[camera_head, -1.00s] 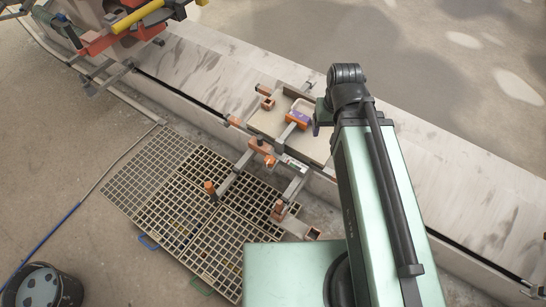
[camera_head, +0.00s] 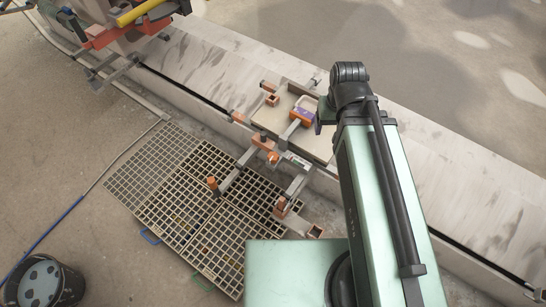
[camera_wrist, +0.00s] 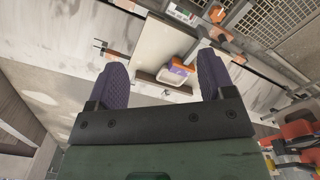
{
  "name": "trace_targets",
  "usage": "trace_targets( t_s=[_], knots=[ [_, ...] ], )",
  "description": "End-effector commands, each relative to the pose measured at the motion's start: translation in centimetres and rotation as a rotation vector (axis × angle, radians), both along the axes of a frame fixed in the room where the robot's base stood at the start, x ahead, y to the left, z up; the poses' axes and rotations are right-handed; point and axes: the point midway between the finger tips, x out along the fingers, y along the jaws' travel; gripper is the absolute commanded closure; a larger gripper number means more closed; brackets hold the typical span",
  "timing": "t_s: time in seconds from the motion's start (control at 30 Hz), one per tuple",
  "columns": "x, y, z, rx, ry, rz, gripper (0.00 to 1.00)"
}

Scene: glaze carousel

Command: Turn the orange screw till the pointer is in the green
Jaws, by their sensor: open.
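A small orange knob (camera_head: 273,158), which looks like the orange screw, sits on the frame in front of the pale board (camera_head: 268,121). Beside it is a small pale strip, likely the gauge (camera_head: 298,161); it also shows with red and green marks in the wrist view (camera_wrist: 182,14). Its pointer is too small to read. In the wrist view an orange part (camera_wrist: 216,13) near the strip may be the same screw. My gripper (camera_wrist: 161,80) is open and empty, with two purple fingers apart. It hangs over the board's side, away from the knob.
An orange block with a white tray (camera_head: 303,112) stands on the board. Clamp bars with orange-brown ends surround it, one with an upright orange-brown cylinder (camera_head: 212,184). Floor grates (camera_head: 172,205) lie in front. A dark bucket (camera_head: 68,285) stands at lower left.

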Motion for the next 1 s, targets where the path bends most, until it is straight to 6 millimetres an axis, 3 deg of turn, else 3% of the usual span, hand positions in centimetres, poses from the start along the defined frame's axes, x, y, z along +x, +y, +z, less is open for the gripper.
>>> trace_targets(
  t_s=[0.03, 0.2, 0.3, 0.4, 0.5, 0.53, 0.63, 0.77, 1.0],
  knots=[
    [0.1, 0.7, -3.0, 0.0, 0.0, 0.018, 0.24],
    [3.5, 6.0, -13.5, 0.0, 0.0, 0.125, 0.24],
    [6.1, 10.1, -19.0, 0.0, 0.0, 0.161, 0.24],
    [8.3, 13.6, -22.5, 0.001, 0.0, 0.165, 0.24],
    [10.5, 16.0, -23.8, 0.001, -0.001, 0.13, 0.24],
    [11.4, 16.3, -23.0, 0.001, -0.001, 0.096, 0.24],
    [10.8, 16.0, -22.3, 0.001, 0.0, 0.043, 0.24],
    [10.8, 15.9, -22.8, 0.001, 0.0, 0.043, 0.24],
    [10.8, 15.9, -27.4, 0.001, 0.0, 0.044, 0.24]
  ],
)
